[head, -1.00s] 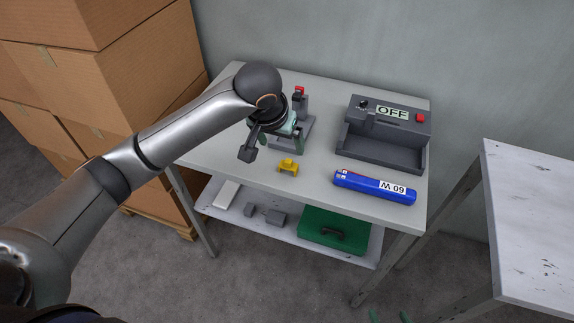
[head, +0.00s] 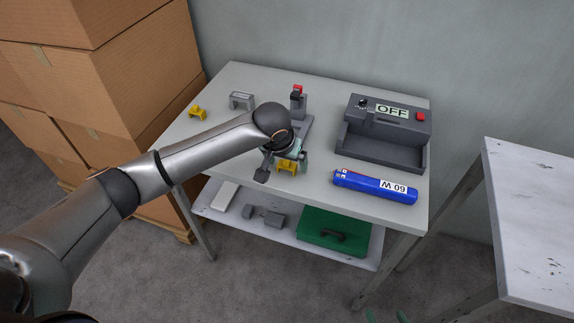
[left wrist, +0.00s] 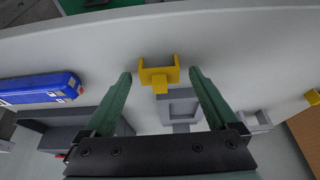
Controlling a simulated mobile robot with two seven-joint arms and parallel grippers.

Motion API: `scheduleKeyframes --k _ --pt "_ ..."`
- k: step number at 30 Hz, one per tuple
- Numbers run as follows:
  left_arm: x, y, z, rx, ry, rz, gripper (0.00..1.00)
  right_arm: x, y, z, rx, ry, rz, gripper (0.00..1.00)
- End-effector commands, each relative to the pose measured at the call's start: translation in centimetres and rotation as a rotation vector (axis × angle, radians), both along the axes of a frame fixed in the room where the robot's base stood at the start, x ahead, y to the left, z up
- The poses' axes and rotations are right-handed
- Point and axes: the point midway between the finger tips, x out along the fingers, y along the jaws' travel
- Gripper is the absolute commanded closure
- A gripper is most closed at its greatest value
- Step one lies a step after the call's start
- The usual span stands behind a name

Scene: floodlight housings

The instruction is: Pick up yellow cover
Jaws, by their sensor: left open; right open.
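A small yellow cover (head: 287,167) lies near the front edge of the table, partly hidden by my left gripper (head: 290,162) in the head view. In the left wrist view the cover (left wrist: 159,73) sits between the two green fingertips of the open left gripper (left wrist: 160,77), with a gap on each side. A second yellow cover (head: 198,112) lies at the table's left side; it also shows at the right edge of the left wrist view (left wrist: 312,97). My right gripper (head: 390,316) is open and empty, its fingertips just showing at the bottom edge of the head view.
Behind the cover stands a grey fixture (head: 299,104) with a red top. A grey housing (head: 241,100) is at the back left. A blue "60 W" bar (head: 375,187) and a grey "OFF" device (head: 385,133) are to the right. A lower shelf holds a green case (head: 334,230).

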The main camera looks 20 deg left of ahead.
Motion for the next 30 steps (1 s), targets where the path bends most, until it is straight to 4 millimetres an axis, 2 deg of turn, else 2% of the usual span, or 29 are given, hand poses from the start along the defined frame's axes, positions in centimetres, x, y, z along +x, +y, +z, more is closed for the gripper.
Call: scheduleKeyframes --k 3,23,30 --pt "0.01 -0.01 0.07 0.0 -0.001 0.0 0.07 0.07 0.04 0.16 0.001 -0.003 0.001 0.23" --pt "0.0 0.01 0.09 0.0 -0.001 0.0 0.82 -0.17 0.01 -0.24 -0.002 0.006 0.003 0.23" --pt "0.01 0.01 0.13 0.0 -0.001 0.0 0.84 -0.22 -0.01 -0.28 -0.003 0.007 0.002 0.23"
